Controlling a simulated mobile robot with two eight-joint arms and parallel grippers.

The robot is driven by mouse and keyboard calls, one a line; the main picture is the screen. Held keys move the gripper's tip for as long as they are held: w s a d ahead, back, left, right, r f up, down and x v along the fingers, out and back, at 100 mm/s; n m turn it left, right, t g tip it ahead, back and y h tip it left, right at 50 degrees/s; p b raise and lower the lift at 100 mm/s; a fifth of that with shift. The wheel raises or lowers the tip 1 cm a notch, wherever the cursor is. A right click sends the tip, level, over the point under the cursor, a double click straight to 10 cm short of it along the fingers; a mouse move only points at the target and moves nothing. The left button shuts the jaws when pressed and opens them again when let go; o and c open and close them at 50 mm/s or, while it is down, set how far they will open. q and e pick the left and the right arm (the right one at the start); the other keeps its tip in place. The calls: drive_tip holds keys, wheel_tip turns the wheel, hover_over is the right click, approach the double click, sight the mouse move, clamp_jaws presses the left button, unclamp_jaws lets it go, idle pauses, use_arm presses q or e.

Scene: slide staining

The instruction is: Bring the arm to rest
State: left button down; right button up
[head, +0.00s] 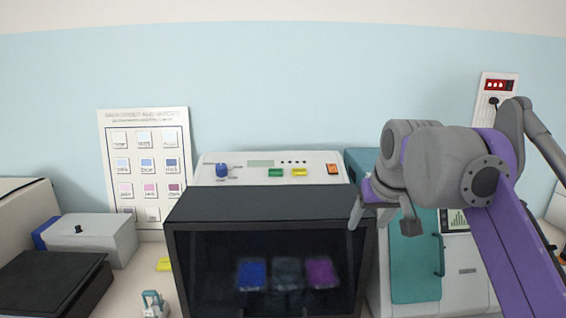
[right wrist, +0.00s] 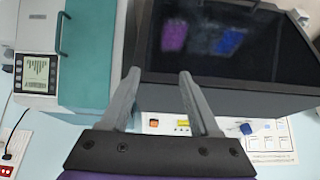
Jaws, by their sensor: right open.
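My right arm (head: 440,165), purple and grey, comes in from the right in the head view, raised above the bench. Its gripper (head: 382,222) points down by the right front edge of the dark-fronted cabinet (head: 255,204). In the right wrist view the gripper (right wrist: 159,76) is open, with two grey fingers apart and nothing between them. I cannot tell whether a finger touches the cabinet. My left gripper is not in view.
Blue, grey and purple items show dimly behind the cabinet's dark front. Right of it stands a teal-doored machine (head: 414,265). A control panel unit (head: 215,172) is behind. At left are a grey box (head: 100,240), a black box (head: 50,280) and a small teal-and-white item (head: 153,303).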

drive_tip(key=s+f, duration=0.7)
drive_tip(key=f, duration=0.4)
drive_tip(key=s+f, duration=0.7)
drive_tip(key=f, duration=0.4)
drive_tip(key=s+f, duration=0.6)
drive_tip(key=f, duration=0.6)
drive_tip(key=shift+s+d, duration=0.3)
drive_tip(key=shift+s, duration=0.1)
drive_tip(key=shift+f, duration=0.1)
